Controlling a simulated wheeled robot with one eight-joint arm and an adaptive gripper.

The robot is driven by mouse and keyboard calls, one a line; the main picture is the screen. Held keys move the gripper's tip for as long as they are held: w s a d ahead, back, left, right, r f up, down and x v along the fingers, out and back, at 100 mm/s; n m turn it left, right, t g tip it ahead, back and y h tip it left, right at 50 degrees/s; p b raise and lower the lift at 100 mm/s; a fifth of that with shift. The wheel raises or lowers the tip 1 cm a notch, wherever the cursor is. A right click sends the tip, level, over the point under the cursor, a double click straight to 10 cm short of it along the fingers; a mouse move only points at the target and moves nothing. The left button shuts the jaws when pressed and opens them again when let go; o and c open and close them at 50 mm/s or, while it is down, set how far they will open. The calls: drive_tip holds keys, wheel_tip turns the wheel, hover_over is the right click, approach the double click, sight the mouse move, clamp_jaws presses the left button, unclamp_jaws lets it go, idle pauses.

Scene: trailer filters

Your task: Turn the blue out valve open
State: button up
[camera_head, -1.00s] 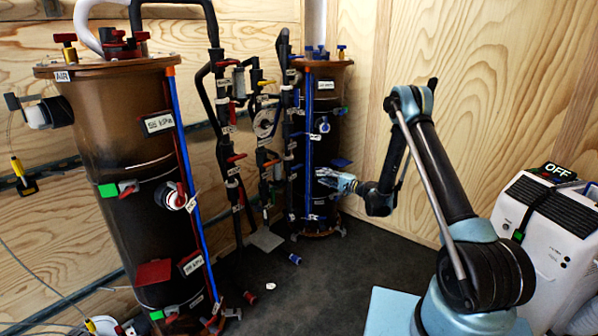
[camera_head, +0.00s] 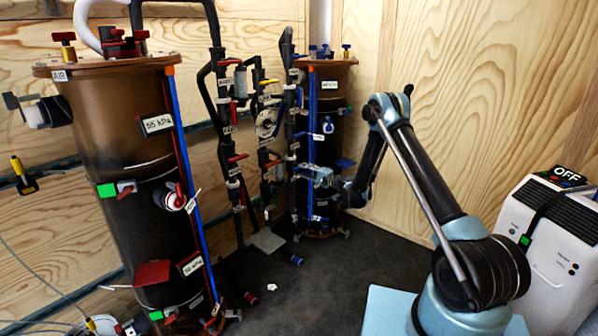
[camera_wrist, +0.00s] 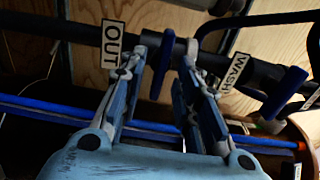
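My gripper (camera_wrist: 166,52) is open in the wrist view, its two fingers apart. A blue valve handle (camera_wrist: 162,66) shows between the fingers, with a visible gap on at least the right side; I cannot tell whether the left finger touches it. The white OUT label (camera_wrist: 112,42) is on the dark pipe just left of this handle. In the head view my gripper (camera_head: 312,173) is at the far column's left side, near the dark pipes. The handle there is too small and partly hidden to make out.
A WASH label (camera_wrist: 232,73) and another blue handle (camera_wrist: 285,94) are close on the right in the wrist view. A blue tube (camera_wrist: 50,108) runs under the fingers. The large brown column (camera_head: 120,200) stands left; a white machine (camera_head: 555,240) stands right.

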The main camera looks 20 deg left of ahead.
sight(300, 169)
drive_tip(key=shift+x, duration=1.9)
